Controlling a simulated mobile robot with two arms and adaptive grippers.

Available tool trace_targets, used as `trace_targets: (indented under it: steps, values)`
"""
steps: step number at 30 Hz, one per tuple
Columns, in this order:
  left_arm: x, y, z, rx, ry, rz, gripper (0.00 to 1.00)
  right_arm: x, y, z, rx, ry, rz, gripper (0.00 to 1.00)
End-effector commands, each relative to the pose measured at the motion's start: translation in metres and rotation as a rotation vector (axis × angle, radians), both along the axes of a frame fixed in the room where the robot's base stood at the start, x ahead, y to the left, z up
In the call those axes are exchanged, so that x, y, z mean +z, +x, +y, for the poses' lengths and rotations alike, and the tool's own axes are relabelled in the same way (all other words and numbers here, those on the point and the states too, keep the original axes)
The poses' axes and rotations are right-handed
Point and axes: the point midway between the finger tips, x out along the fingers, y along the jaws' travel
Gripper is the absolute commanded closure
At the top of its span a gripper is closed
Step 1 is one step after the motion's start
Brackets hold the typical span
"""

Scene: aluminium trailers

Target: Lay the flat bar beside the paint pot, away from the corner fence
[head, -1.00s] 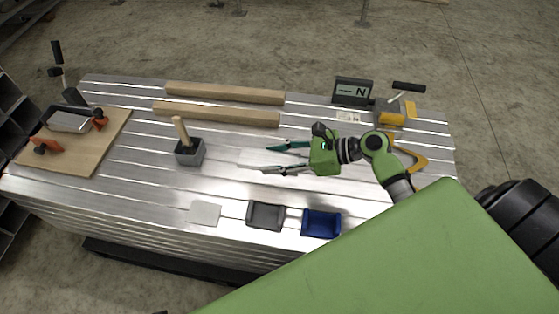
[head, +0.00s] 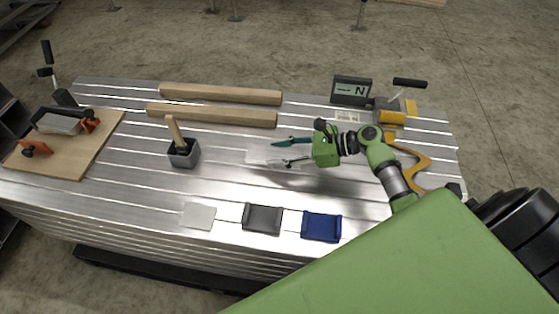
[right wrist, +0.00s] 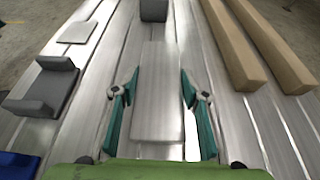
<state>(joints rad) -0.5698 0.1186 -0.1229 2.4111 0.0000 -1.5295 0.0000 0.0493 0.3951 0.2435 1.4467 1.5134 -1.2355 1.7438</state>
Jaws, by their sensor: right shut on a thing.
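The flat bar is a pale grey metal strip; it lies between the fingers of my right gripper (head: 273,153) in the head view, its free end (head: 257,156) pointing left. A dark grey raised-edge piece (head: 262,218) and a blue one (head: 322,226) lie nearer; which is the corner fence is unclear.
A thin light plate (head: 198,216) lies near the front edge. Two wooden beams (head: 222,94) lie at the back. A board with clamps (head: 66,145) is at left, a display box (head: 351,91) at back right. Slotted metal between pot and bar is clear.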

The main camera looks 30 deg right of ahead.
Motion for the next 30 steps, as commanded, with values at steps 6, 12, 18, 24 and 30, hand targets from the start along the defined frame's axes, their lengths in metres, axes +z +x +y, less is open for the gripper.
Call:
trace_targets:
  steps: [6, 12, 18, 24, 30]
  values:
    - [0.004, -0.005, 0.001, 0.001, 0.0, -0.008, 0.6, -0.027, 0.0, 0.001, 0.0, 0.002, 0.0, 0.97]
    - [0.005, -0.005, 0.001, 0.001, 0.0, -0.008, 0.6, -0.027, 0.0, 0.001, -0.001, 0.002, -0.002, 0.97]
    - [0.005, -0.005, 0.001, 0.001, 0.0, -0.008, 0.6, -0.029, 0.0, 0.001, -0.001, 0.003, -0.001, 0.97]
    - [0.005, -0.005, 0.001, 0.001, 0.0, -0.008, 0.6, -0.031, -0.001, 0.001, -0.001, 0.0, 0.002, 0.42]
    - [0.005, -0.005, 0.001, 0.001, 0.0, -0.008, 0.6, -0.031, -0.001, 0.001, 0.0, 0.001, 0.002, 0.42]
